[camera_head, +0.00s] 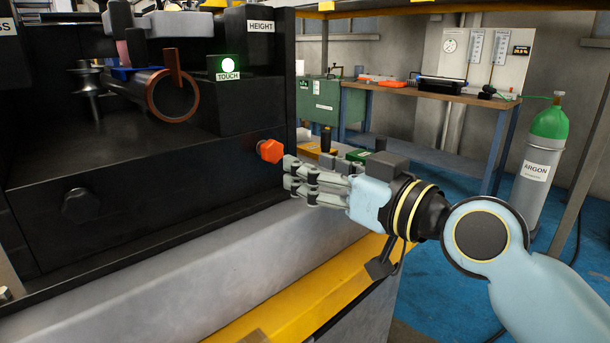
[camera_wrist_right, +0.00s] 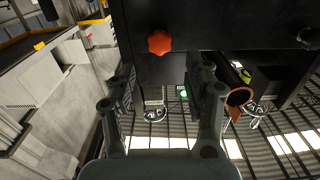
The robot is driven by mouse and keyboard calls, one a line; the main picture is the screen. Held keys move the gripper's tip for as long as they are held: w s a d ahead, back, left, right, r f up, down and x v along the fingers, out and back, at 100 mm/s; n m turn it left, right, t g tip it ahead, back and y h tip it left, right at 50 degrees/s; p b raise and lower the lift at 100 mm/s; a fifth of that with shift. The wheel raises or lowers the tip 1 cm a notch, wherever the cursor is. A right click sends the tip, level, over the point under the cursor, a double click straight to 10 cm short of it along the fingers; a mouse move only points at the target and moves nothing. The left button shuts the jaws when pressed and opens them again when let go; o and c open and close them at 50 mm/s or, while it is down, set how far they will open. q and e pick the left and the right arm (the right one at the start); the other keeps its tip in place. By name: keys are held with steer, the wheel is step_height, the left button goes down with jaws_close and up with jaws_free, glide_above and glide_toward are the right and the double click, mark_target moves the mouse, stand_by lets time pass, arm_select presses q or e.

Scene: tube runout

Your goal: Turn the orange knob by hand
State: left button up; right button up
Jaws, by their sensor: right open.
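The orange knob (camera_head: 270,151) sticks out of the right end of the black machine's front face. In the right wrist view it is a lobed orange knob (camera_wrist_right: 159,42) on the dark panel, above the gap between my fingertips. My right gripper (camera_head: 288,175) is open and empty, just right of the knob and slightly below it in the head view. Its fingers point left, towards the machine. In the right wrist view the two fingers (camera_wrist_right: 163,80) stand apart with nothing between them. I cannot tell whether a fingertip touches the knob. My left gripper is not in view.
A black knob (camera_head: 80,205) sits on the same front face at the left. A yellow rail (camera_head: 300,305) runs below. A workbench (camera_head: 430,92) and an argon cylinder (camera_head: 540,165) stand behind.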

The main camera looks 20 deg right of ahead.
mark_target(275, 153)
steer(key=shift+b+x, duration=0.3)
steer(key=shift+x, duration=3.65)
steer(key=c, duration=0.9)
